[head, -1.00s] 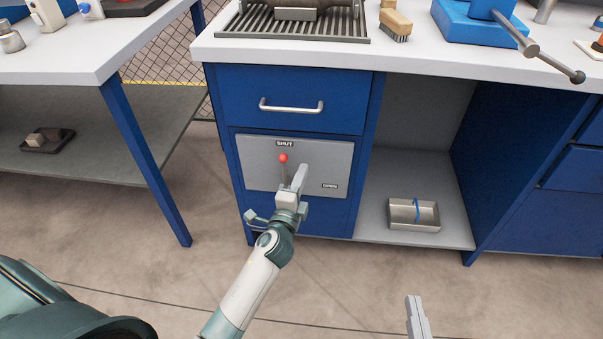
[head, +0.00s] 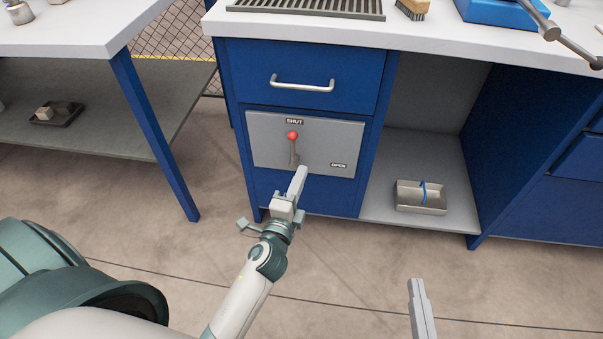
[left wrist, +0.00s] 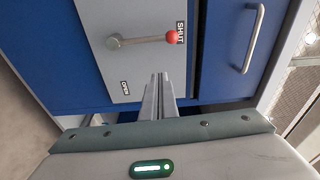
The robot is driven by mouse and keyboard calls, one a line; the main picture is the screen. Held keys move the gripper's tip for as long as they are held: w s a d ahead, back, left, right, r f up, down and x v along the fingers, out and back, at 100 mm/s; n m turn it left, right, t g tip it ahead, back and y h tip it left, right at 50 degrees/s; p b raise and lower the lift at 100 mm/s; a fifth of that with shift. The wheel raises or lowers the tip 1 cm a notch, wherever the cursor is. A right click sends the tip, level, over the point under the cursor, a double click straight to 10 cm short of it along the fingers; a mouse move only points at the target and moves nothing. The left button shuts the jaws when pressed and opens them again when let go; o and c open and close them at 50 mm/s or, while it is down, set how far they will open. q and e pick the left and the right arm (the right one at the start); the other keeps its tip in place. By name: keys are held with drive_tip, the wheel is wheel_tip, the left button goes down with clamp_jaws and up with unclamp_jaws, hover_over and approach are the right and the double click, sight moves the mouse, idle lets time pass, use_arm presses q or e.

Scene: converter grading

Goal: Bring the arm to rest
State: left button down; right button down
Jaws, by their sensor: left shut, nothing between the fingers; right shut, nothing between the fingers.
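My left gripper (head: 299,180) is shut and empty in front of the blue cabinet. Its closed fingers also show in the left wrist view (left wrist: 159,85), pointing at the grey panel. They appear clear of the red-knobbed lever (head: 293,146), though the exact gap is hard to judge. The lever stands on the grey panel (head: 262,150) with its knob up at the SHUT label; the OPEN label is at the lower right. The lever also shows in the left wrist view (left wrist: 145,40). My right gripper (head: 418,295) is shut and empty at the bottom of the head view.
A drawer with a metal handle (head: 302,84) is above the panel. A metal tray (head: 420,206) with a blue strip sits on the open shelf to the right. A table with a blue leg (head: 155,135) stands at left. The floor before the cabinet is clear.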

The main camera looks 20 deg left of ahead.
idle(0.3)
